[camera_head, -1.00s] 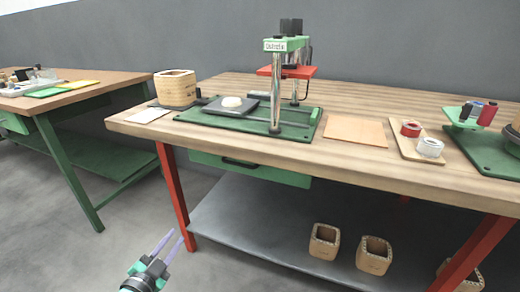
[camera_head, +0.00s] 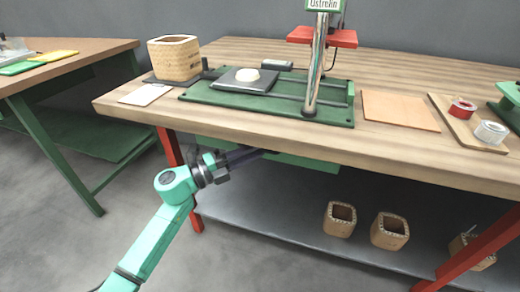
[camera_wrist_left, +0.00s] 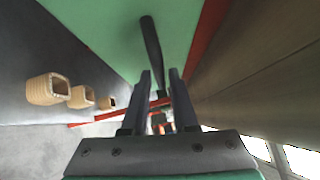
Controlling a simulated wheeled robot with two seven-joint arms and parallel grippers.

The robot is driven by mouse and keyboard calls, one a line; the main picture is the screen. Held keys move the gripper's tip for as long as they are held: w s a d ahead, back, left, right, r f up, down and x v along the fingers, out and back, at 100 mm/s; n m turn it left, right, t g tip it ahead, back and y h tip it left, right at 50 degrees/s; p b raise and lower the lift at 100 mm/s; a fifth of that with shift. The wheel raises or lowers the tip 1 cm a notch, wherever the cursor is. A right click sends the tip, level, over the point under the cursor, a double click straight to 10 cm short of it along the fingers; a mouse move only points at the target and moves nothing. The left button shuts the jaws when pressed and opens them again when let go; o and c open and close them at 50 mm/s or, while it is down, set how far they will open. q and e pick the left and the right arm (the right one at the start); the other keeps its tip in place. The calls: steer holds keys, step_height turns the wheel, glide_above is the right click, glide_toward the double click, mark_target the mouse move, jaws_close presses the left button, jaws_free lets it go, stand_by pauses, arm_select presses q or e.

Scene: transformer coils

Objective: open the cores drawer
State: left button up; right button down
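The green cores drawer (camera_head: 312,162) hangs under the workbench top; it looks shut in the head view, though my left arm hides part of its front. Its dark bar handle (camera_wrist_left: 151,42) stands out against the green front (camera_wrist_left: 105,30) in the left wrist view. My left gripper (camera_head: 250,154) is at the drawer front by the handle. In the left wrist view its two fingers (camera_wrist_left: 160,82) are apart, with the near end of the handle lined up between the tips. Contact cannot be told. My right gripper is not in view.
The workbench top (camera_head: 390,140) overhangs the drawer closely. A red leg (camera_head: 170,148) stands left of my gripper. Several wooden coil frames (camera_head: 340,219) sit on the grey lower shelf (camera_head: 285,215). A second bench (camera_head: 110,50) is at left, with open floor between.

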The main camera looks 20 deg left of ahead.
arm_select(q)
steer(key=shift+x, duration=0.95)
jaws_close()
stand_by(0.6)
